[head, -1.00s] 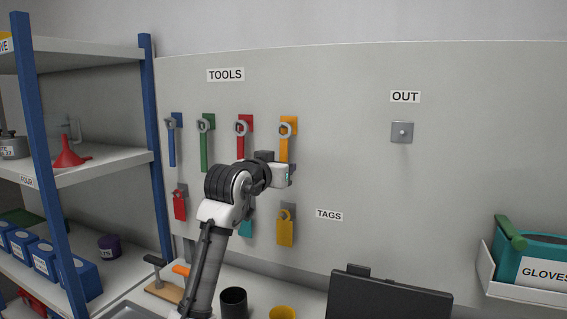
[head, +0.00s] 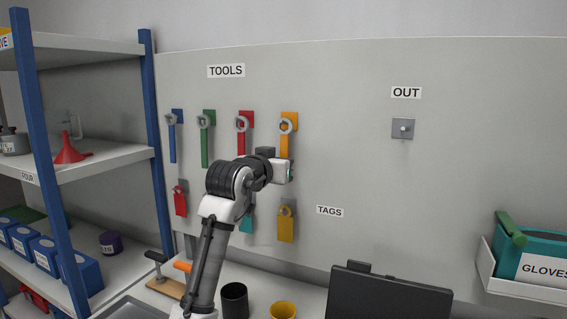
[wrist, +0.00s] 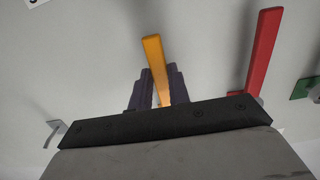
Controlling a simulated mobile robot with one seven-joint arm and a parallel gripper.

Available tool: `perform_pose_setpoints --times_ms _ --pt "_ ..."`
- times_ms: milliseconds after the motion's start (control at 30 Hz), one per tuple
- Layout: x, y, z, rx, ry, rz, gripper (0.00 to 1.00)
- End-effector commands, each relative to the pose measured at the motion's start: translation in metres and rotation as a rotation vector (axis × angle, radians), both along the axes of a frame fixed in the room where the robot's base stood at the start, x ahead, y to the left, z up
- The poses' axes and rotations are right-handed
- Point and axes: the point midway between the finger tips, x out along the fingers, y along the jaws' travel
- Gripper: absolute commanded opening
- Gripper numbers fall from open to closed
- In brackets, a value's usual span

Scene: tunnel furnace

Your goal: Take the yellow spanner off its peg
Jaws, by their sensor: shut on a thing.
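The yellow spanner (head: 285,146) is upright against the panel, its grey ring (head: 286,125) in front of a yellow backing plate under the TOOLS sign. I cannot tell whether the ring is clear of its peg. My gripper (wrist: 160,90) is shut on the spanner; in the wrist view the yellow handle (wrist: 154,58) stands out between the two dark fingers. In the head view my wrist is just below the spanner and hides its lower end.
The red spanner (head: 241,145) hangs close on the left, with green (head: 204,150) and blue (head: 172,145) spanners beyond. A yellow padlock-shaped tag (head: 286,228) hangs below. The panel towards the OUT peg (head: 402,129) is clear. A dark monitor (head: 385,298) stands below.

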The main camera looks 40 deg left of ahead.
Motion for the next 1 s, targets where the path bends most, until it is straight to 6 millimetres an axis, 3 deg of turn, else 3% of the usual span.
perform_pose_setpoints --times_ms 367,1000 --pt "-0.003 0.000 0.006 0.001 -0.002 0.001 0.02" --pt "-0.034 -0.008 0.013 0.000 -0.001 0.000 0.02"
